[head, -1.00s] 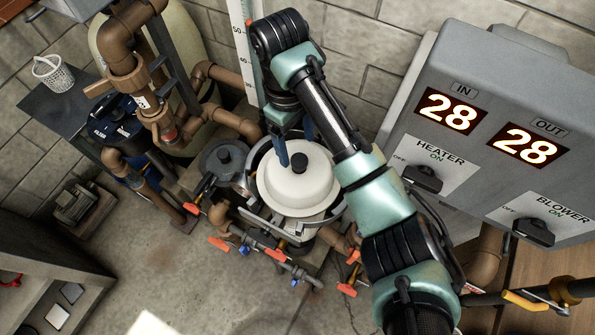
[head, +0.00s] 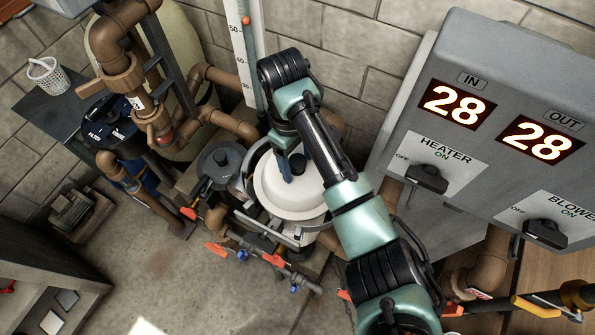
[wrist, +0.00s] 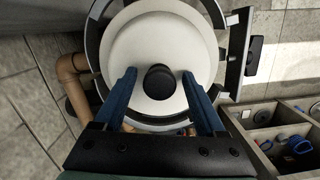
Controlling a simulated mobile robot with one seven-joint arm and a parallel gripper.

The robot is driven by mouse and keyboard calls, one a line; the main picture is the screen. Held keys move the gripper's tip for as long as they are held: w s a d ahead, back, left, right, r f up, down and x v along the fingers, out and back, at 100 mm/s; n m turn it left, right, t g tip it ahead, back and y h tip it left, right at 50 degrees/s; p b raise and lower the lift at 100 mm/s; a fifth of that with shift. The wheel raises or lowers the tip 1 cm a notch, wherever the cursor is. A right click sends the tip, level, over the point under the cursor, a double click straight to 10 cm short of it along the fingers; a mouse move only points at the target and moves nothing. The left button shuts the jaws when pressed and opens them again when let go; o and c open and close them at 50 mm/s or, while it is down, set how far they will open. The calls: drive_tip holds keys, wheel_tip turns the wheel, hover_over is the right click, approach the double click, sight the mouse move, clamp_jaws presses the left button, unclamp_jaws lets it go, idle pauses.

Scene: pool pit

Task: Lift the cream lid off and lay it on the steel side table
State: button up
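The round cream lid (head: 274,194) sits on a pot-like housing inside a grey ring, and it also fills the upper middle of the wrist view (wrist: 133,57). A black knob (wrist: 160,82) stands at its centre. My gripper (wrist: 157,75) is open, with one blue finger on each side of the knob and a visible gap to both. In the head view my gripper (head: 290,170) is over the lid and partly hides the knob. A dark grey table (head: 52,112), perhaps the steel side table, stands at the upper left.
A white basket (head: 47,75) stands on the dark table. Brown pipes (head: 228,122) and a small grey lidded unit (head: 218,160) are left of the lid. A grey heater and blower panel (head: 470,150) is at the right. Valves with orange handles (head: 215,250) sit in front.

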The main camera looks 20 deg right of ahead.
clamp_jaws()
idle(1.2)
